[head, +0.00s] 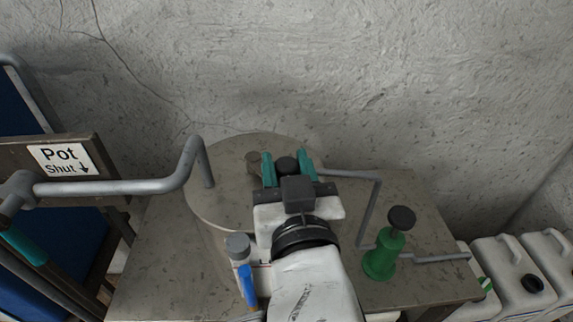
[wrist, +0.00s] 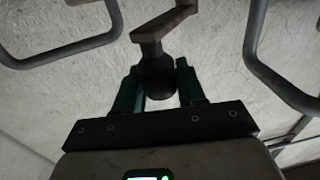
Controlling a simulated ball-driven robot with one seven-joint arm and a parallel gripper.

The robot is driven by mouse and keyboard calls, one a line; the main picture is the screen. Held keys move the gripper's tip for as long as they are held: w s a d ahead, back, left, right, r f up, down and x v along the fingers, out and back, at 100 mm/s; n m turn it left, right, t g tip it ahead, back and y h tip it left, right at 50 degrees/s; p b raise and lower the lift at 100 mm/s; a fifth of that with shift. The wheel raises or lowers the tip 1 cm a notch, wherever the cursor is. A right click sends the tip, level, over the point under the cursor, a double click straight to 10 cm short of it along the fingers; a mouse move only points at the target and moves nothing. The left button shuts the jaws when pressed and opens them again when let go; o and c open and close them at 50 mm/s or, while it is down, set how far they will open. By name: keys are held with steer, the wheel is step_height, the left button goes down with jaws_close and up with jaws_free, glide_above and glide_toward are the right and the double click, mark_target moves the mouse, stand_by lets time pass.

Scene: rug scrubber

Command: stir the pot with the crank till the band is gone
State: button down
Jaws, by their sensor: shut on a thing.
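The pot (head: 206,205) is a round grey metal vessel with a flat lid, set against the wall. The crank (head: 254,160) rises over its top, and its dark knob (head: 287,166) sits between the teal fingers of my gripper (head: 287,170). In the wrist view my gripper (wrist: 158,92) is shut on the dark knob (wrist: 158,70), with the crank's arm (wrist: 150,32) above it. My wrist and arm hide the pot's right front. I cannot make out the band in either view.
Right are a thin bent rod (head: 367,210), a green black-knobbed post (head: 384,255) and white canisters (head: 510,262).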

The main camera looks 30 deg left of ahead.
steer(key=shift+s+a+f, duration=0.1)
steer(key=shift+s+a, duration=0.05)
steer(key=m+t+h+b, duration=0.1)
steer(key=s+a+m+h+b, duration=0.1)
steer(key=h+b, duration=0.1)
steer(key=s+a+m+t+h+b, duration=0.1)
steer(key=h, duration=0.1)
steer(key=shift+s+f+m+t+b, duration=0.2)
steer(key=shift+m+t+b, duration=0.1)
steer(key=shift+b, duration=0.1)
steer(key=a+m+h+b, duration=0.1)
steer(key=h, duration=0.1)
steer(key=s+a+m+h+b, duration=0.1)
steer(key=m+h+b, duration=0.1)
steer(key=s+a+m+h+b, duration=0.1)
steer(key=h, duration=0.2)
steer(key=shift+r+m+t, duration=0.15)
steer(key=shift+m+t, duration=0.15)
steer(key=shift+t, duration=0.1)
steer(key=shift+s+a+b, duration=0.25)
steer(key=shift+a+b, duration=0.5)
steer(key=shift+b, duration=0.25)
steer(key=shift+s+a+r+b, duration=0.1)
steer(key=shift+a+b, duration=0.5)
steer(key=shift+a, duration=0.4)
steer(key=c, duration=0.8)
jaws_free()
